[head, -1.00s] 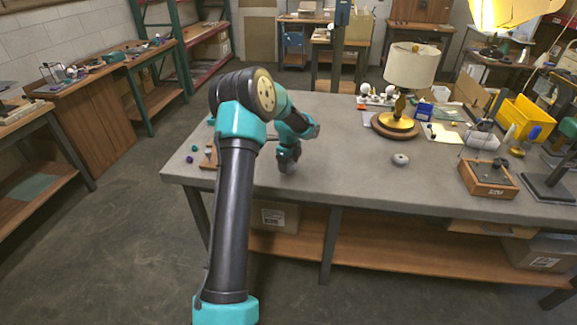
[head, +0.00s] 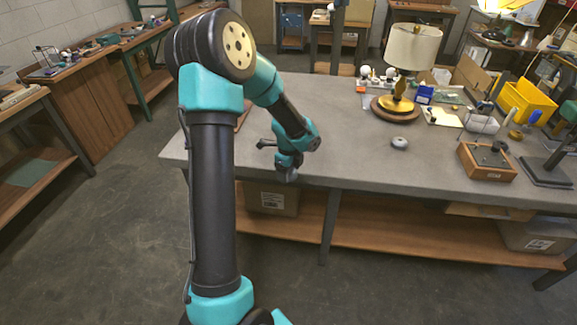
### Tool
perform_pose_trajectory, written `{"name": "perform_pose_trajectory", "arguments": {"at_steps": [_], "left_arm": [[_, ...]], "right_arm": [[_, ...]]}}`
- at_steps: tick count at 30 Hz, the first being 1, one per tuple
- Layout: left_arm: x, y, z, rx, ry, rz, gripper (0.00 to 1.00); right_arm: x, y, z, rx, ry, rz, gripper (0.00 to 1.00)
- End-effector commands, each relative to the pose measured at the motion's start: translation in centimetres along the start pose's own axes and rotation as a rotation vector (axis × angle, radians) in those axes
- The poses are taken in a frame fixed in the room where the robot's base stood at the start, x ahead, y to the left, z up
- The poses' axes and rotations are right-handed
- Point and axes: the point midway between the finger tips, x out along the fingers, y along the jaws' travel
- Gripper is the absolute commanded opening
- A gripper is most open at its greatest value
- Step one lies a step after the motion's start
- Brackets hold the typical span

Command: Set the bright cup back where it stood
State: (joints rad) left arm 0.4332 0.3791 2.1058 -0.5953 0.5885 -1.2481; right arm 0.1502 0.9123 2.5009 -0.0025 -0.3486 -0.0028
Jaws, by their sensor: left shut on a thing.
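My left gripper (head: 287,176) points down over the near edge of the grey workbench (head: 345,150), left of its middle. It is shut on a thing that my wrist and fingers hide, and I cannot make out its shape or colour. I cannot pick out the bright cup anywhere in the head view. My right gripper is not in view.
A table lamp (head: 411,48) with a cream shade stands on the bench's far side. A wooden box (head: 487,161) and a yellow bin (head: 526,101) are at the right. The bench's front middle is clear.

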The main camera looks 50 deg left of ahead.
Motion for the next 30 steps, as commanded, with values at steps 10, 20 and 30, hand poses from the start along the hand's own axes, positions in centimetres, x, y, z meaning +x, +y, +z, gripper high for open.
{"name": "perform_pose_trajectory", "arguments": {"at_steps": [10,20,30], "left_arm": [[0.0,0.0,0.0,0.000,0.000,0.000,0.42],[0.0,-0.1,0.0,-0.001,0.000,0.000,0.42],[0.5,-3.6,-4.1,-0.132,0.005,0.000,0.42]], "right_arm": [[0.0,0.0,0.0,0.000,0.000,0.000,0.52],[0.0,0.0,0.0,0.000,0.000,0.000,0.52],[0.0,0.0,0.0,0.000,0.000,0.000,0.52]]}}
